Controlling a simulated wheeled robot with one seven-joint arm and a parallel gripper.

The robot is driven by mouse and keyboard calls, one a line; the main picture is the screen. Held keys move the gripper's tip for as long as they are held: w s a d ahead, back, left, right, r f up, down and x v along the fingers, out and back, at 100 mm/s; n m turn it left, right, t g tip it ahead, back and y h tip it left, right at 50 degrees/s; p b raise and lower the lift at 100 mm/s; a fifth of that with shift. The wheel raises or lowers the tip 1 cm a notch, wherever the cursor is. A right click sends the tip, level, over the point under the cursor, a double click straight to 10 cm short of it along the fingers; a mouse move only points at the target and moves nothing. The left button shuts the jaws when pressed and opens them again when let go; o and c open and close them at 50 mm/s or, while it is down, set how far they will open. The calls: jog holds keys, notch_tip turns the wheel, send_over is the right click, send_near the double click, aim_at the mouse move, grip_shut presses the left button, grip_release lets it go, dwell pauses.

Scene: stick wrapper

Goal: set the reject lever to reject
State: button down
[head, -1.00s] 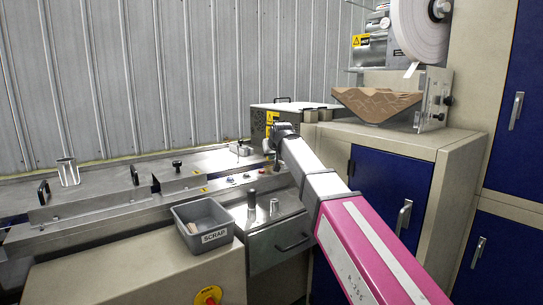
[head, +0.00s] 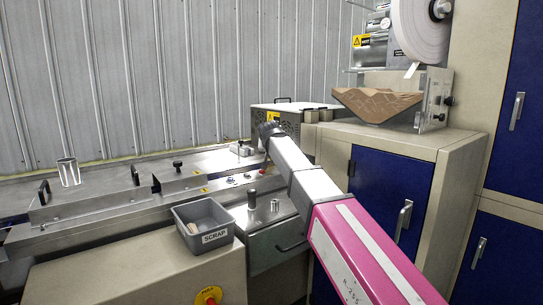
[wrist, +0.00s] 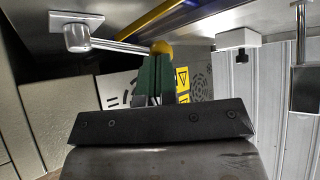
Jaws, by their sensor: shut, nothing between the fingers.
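The lever shows in the wrist view as a metal rod (wrist: 118,45) with a yellow ball knob (wrist: 161,48) at its end. The rod runs from a round pivot on a pale plate (wrist: 77,36). My gripper (wrist: 155,62) has its green fingers together, with nothing between them. Its fingertips are right by the knob; I cannot tell whether they touch it. In the head view my arm's end is over the right part of the machine bed, and my fingers and the lever cannot be made out clearly there. No reject marking is legible.
A grey scrap bin (head: 203,224) stands on the machine front, above a red knob on yellow (head: 208,296). Dark and metal posts (head: 252,199) rise near my arm. A vented metal box (head: 290,118) is behind it. A blue-doored cabinet (head: 388,190) is to the right.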

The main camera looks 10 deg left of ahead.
jog(key=w+m+h, duration=0.2)
jog(key=shift+a+m, duration=0.1)
jog(key=shift+m, duration=0.3)
jog(key=m+h, duration=0.1)
jog(key=w+m+h, duration=0.1)
jog(key=shift+w+d+m, duration=0.25)
jog(key=shift+w+m, duration=0.05)
jog(key=shift+m, duration=0.1)
jog(key=shift+w+d+m+g+h, duration=0.25)
jog(key=shift+w+m+g+h, duration=0.2)
jog(key=shift+m+h, duration=0.35)
jog(key=shift+w+d+m+h, duration=0.35)
jog(key=shift+d+m+h, duration=0.05)
jog(key=shift+d+m, duration=0.1)
jog(key=w+m+g+h, duration=0.1)
jog(key=w+m+h, duration=0.1)
jog(key=shift+d+r+m+g, duration=0.1)
jog(key=shift+d+m+g, duration=0.25)
jog(key=shift+m, duration=0.05)
jog(key=shift+s+d, duration=0.3)
jog(key=shift+s, duration=0.35)
jog(key=shift+s+d, duration=0.25)
jog(key=shift+s, duration=0.35)
